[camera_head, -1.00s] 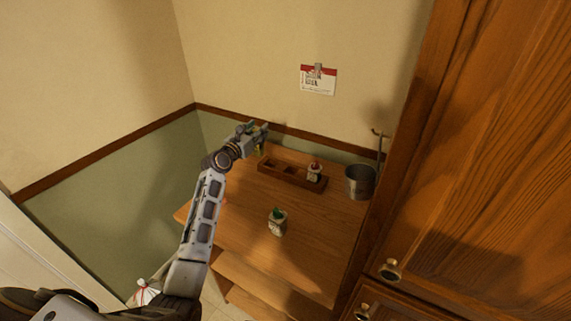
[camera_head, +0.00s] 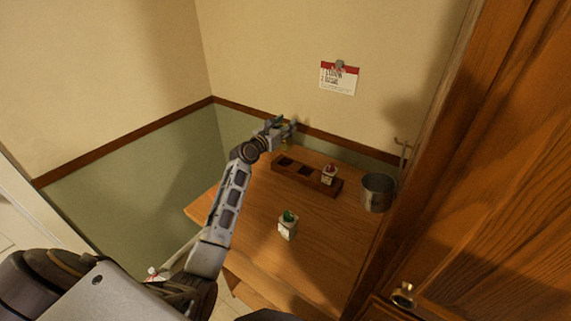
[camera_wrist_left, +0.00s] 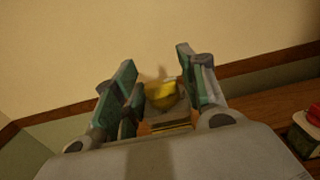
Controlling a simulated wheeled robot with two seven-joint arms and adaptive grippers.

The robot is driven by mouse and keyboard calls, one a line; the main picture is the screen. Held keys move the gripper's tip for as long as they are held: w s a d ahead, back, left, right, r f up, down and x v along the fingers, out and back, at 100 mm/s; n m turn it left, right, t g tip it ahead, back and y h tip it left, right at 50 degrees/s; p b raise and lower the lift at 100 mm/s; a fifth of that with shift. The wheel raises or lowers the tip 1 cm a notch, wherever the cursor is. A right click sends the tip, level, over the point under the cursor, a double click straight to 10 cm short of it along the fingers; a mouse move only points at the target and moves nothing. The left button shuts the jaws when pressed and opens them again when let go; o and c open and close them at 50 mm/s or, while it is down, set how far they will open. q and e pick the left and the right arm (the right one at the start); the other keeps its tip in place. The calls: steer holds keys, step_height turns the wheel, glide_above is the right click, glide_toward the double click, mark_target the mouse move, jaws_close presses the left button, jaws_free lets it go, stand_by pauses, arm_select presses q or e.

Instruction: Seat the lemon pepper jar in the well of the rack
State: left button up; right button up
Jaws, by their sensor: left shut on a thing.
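My left gripper (camera_head: 286,128) is shut on a yellow-topped jar, which I take to be the lemon pepper jar. In the left wrist view the yellow top (camera_wrist_left: 163,96) shows between the two fingers (camera_wrist_left: 156,66); the label cannot be read. In the head view only a little of the jar shows below the fingers. The long brown rack (camera_head: 322,189) lies on the table at the back. The gripper appears above and behind its left end. The left and middle wells look empty. A red-topped jar (camera_head: 329,175) stands in the right well. My right gripper is not in view.
A green-topped jar (camera_head: 288,226) stands on the wooden table (camera_head: 325,236) in front of the rack. A metal pot (camera_head: 377,193) stands right of the rack. A tall wooden cabinet (camera_head: 480,180) closes off the right side. The walls meet behind the table.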

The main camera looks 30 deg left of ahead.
mark_target(282, 150)
arm_select(q)
step_height(282, 150, down, 6)
steer(key=shift+r+b, duration=0.15)
steer(key=shift+b, duration=0.45)
steer(key=shift+f, duration=0.2)
steer(key=shift+f+b, duration=0.65)
steer(key=shift+f, duration=1.25)
steer(key=shift+f, duration=0.1)
steer(key=o, duration=1.4)
